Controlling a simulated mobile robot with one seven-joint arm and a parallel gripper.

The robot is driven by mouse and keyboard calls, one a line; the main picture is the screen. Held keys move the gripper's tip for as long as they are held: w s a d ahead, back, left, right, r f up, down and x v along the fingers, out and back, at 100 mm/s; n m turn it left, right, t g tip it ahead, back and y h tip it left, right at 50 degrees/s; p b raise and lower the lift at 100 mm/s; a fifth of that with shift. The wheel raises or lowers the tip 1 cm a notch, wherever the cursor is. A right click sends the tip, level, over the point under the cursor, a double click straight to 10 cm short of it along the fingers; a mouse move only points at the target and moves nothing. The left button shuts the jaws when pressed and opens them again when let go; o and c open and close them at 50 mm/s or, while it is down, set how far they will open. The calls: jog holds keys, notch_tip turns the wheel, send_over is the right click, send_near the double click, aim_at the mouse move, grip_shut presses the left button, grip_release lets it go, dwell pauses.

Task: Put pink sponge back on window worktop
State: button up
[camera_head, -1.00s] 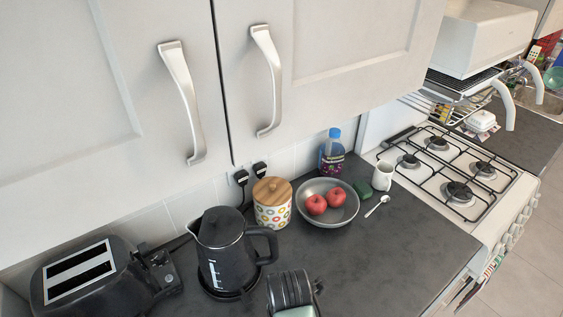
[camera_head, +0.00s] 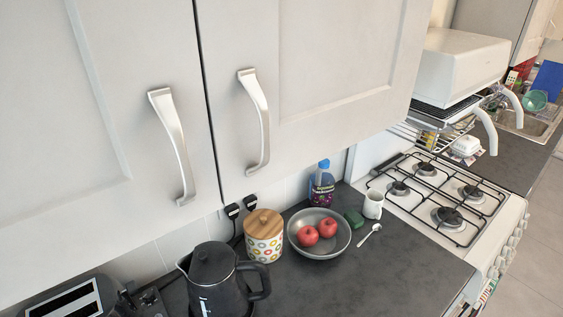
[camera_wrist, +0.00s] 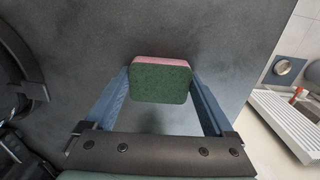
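A pink and green sponge (camera_wrist: 161,83) is between the two blue fingers of my gripper (camera_wrist: 160,82) in the wrist view. Both fingertips appear to touch its sides, with the green face toward the camera and a pink strip along the top. Dark grey worktop (camera_wrist: 215,28) lies behind it; the height above it is hard to judge. My gripper is out of the head view. A dark worktop with a sink (camera_head: 515,121) shows at the far right of the head view; I cannot tell whether it is the window worktop.
The near worktop (camera_head: 375,279) holds a kettle (camera_head: 212,275), a lidded jar (camera_head: 264,240), a bowl (camera_head: 303,246) with red apples, a green block (camera_head: 353,217), a white jug (camera_head: 373,204) and a bottle (camera_head: 321,186). A gas hob (camera_head: 440,190) stands right of it. Cupboards (camera_head: 330,70) overhang.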

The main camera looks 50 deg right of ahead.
jog(key=shift+o, duration=0.6)
notch_tip(320, 180, up, 12)
jog(key=shift+r+b, duration=0.2)
jog(key=shift+b, duration=0.15)
dwell(0.4)
